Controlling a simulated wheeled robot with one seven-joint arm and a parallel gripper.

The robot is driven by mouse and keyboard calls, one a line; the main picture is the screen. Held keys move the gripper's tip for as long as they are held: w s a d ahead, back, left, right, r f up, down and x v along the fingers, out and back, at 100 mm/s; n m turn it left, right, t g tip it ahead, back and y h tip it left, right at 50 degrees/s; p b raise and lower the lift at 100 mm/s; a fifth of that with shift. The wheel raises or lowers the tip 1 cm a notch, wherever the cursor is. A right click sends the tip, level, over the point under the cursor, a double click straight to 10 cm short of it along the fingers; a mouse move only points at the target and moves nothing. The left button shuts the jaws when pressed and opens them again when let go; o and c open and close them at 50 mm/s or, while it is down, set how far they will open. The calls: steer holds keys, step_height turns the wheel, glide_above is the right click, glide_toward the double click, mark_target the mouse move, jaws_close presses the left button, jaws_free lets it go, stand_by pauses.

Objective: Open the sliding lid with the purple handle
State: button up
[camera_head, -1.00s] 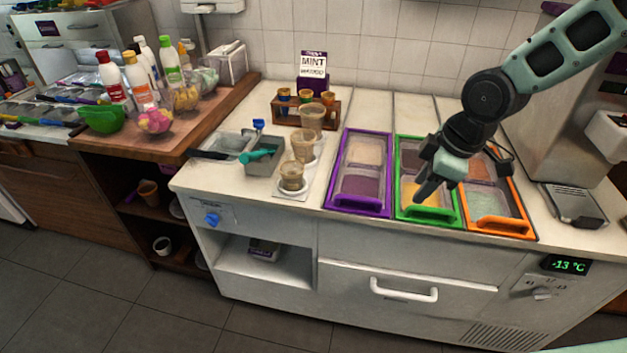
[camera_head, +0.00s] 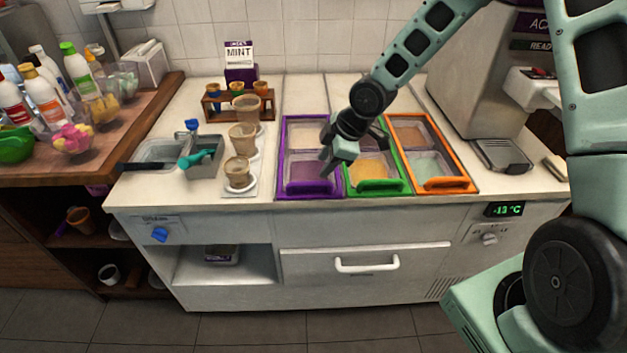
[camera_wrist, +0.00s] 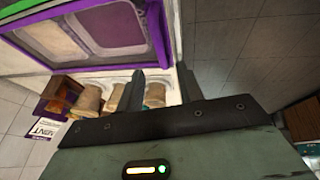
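The purple-framed bin (camera_head: 281,160) sits at the left of three coloured bins in the counter. Its sliding lid's purple handle (camera_head: 312,188) is at the front edge, closest to me. In the wrist view the purple handle (camera_wrist: 157,35) shows at upper middle, beyond the fingertips. My gripper (camera_head: 327,160) hangs over the right side of the purple bin, near the green bin's border, behind the handle in the picture. In the wrist view my gripper (camera_wrist: 163,83) has its two fingers apart with nothing held between them. It appears clear of the handle.
A green-framed bin (camera_head: 407,183) and an orange-framed bin (camera_head: 467,182) stand to the right. Paper cups (camera_head: 238,172) stand close to the left, by a grey container (camera_head: 205,163). A wooden cup rack (camera_head: 212,108) is behind. A white drawer handle (camera_head: 366,266) is below.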

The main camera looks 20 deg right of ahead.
mark_target(311, 182)
steer(key=x, duration=0.7)
steer(key=shift+w+a+f, duration=0.1)
steer(key=shift+f, duration=0.2)
jaws_close()
